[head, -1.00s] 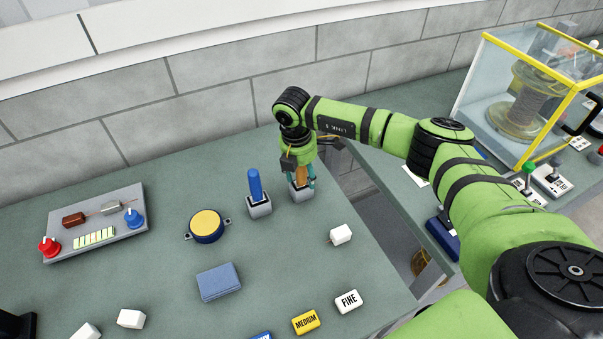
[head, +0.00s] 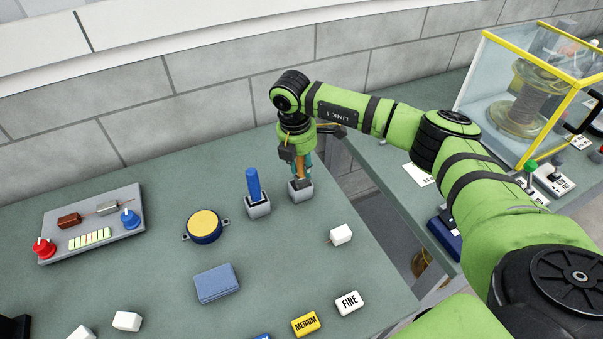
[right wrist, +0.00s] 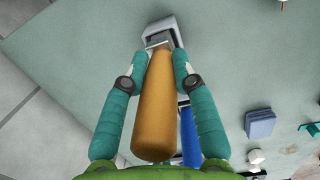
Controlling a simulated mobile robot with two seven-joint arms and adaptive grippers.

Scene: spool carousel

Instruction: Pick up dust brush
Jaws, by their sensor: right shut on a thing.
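The dust brush, seen as an orange-brown handle (right wrist: 155,105), stands upright in a small grey holder (head: 300,194) near the back right of the green table. Its lower end is hidden in the holder. My right gripper (head: 301,178) points down from above with its teal fingers shut on the handle just above the holder. In the right wrist view the fingertips (right wrist: 160,62) press the handle from both sides, and the grey holder (right wrist: 164,32) shows beyond them. My left gripper is not in view.
A blue-handled tool (head: 253,184) stands in a grey holder (head: 258,206) close to the left. A yellow-topped round part (head: 205,225), a blue block (head: 216,283) and a white block (head: 341,234) lie nearer. A gap separates the table from the right-hand bench.

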